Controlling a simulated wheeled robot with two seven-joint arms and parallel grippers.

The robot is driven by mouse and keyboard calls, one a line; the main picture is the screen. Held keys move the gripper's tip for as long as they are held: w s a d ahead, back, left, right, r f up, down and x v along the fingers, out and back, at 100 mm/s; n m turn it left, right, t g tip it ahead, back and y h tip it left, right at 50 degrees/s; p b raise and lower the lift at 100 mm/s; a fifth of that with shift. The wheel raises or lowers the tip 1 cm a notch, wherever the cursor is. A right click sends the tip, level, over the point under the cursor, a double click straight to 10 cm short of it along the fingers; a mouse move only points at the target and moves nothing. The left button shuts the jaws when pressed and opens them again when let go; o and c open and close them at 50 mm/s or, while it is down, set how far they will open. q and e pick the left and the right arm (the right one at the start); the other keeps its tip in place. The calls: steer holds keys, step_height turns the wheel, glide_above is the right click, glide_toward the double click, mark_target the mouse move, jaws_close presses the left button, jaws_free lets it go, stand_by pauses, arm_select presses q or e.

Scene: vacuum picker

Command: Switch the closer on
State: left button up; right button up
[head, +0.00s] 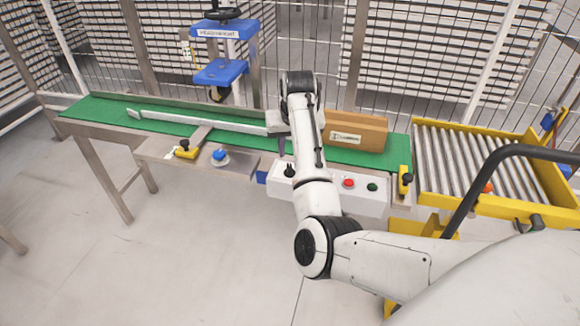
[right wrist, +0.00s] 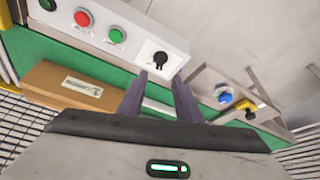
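A white control box (head: 335,190) is mounted on the near side of the green conveyor. It carries a black rotary switch (head: 289,171), a red button (head: 348,183) and a green button (head: 372,187). My right gripper (head: 282,146) hangs above the belt edge, just beyond the black switch. In the right wrist view the two fingers of my right gripper (right wrist: 159,80) are apart and empty. The black switch (right wrist: 160,60) shows just past the fingertips, roughly in line with the gap, on a white plate. I cannot tell whether they touch it. My left gripper is in neither view.
A cardboard box (head: 356,131) lies on the green belt (head: 100,108) right of my arm. A metal guide rail (head: 210,121) runs along the belt. A blue knob (head: 219,155) and yellow clamp (head: 185,149) sit left. A blue-headed machine (head: 222,72) stands behind; a roller table (head: 470,160) is right.

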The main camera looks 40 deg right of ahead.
steer(key=b+x, duration=0.1)
steer(key=x, duration=0.9)
steer(key=shift+b, duration=0.3)
jaws_close()
